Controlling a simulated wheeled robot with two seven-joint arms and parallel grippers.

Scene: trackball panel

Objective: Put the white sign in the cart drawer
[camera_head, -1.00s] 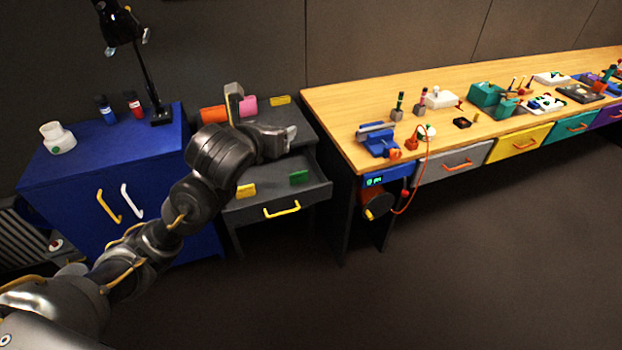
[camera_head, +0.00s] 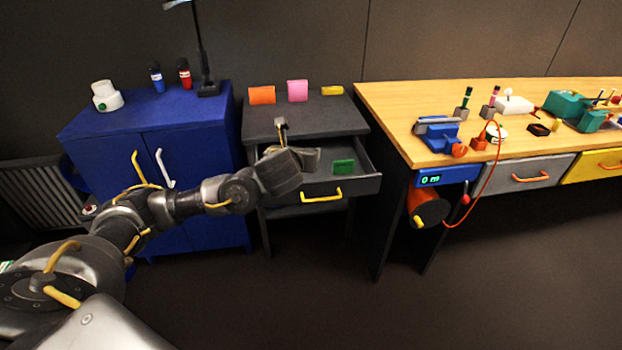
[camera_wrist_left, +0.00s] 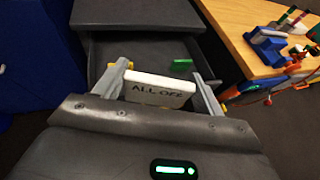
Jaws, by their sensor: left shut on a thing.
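The white sign (camera_wrist_left: 157,90), lettered "ALL OFF", is between the two fingers of my left gripper (camera_wrist_left: 160,74) in the left wrist view. The gripper is shut on it. In the head view my left gripper (camera_head: 310,158) is over the left part of the open cart drawer (camera_head: 368,184), and the sign cannot be made out there. The drawer also shows in the left wrist view (camera_wrist_left: 150,47), beyond the sign. Whether the sign touches the drawer cannot be told. My right gripper is not in view.
A green block (camera_head: 343,167) lies in the drawer's right part. A yellow piece (camera_wrist_left: 129,64) shows beside the left finger. Orange (camera_head: 262,95), pink (camera_head: 297,90) and yellow (camera_head: 332,90) pieces are on the cart top. The blue cabinet (camera_head: 190,135) and wooden bench (camera_head: 395,98) flank the cart.

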